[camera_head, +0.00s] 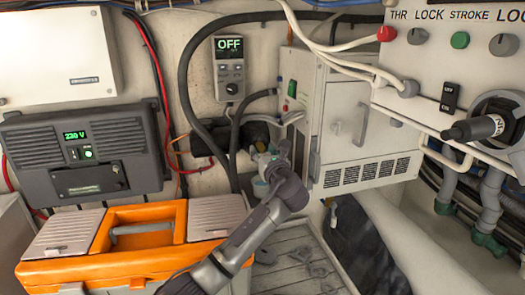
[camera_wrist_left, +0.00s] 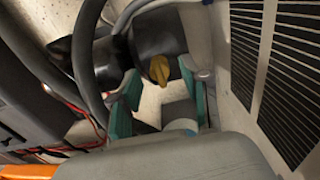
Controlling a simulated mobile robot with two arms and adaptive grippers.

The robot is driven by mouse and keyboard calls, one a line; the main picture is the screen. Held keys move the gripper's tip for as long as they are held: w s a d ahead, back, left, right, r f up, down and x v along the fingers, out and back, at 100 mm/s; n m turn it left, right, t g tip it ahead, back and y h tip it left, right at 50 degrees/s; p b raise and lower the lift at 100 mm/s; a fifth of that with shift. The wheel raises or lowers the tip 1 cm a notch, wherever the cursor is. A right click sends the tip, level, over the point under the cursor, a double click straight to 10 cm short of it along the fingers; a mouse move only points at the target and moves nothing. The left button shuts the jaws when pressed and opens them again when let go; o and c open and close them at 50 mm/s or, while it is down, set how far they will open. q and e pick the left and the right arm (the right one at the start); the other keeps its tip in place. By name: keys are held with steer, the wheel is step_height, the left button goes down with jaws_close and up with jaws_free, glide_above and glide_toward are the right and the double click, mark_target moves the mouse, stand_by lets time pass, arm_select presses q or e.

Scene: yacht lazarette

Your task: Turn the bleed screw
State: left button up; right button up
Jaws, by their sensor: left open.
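A small brass-yellow wing-shaped piece, which looks like the bleed screw (camera_wrist_left: 159,70), sits on a dark rounded housing (camera_wrist_left: 155,38) in the left wrist view. My left gripper (camera_wrist_left: 158,94) is open, with its teal fingers apart on either side below the screw. The screw shows between and beyond the fingertips, and I see no contact. In the head view my left gripper (camera_head: 273,170) reaches in low beside the white cabinet, in front of the dark hoses. I cannot make out the screw there. My right gripper is out of view.
A thick black hose (camera_head: 186,95) loops down close to my left gripper. The vented white cabinet (camera_head: 365,125) stands right of it. An orange toolbox (camera_head: 145,255) stands at lower left, below a grey 230 V unit (camera_head: 85,150). A control panel with a lever is at right.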

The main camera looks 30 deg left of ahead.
arm_select(q)
steer(key=v, duration=1.1)
steer(key=shift+s+f, duration=0.1)
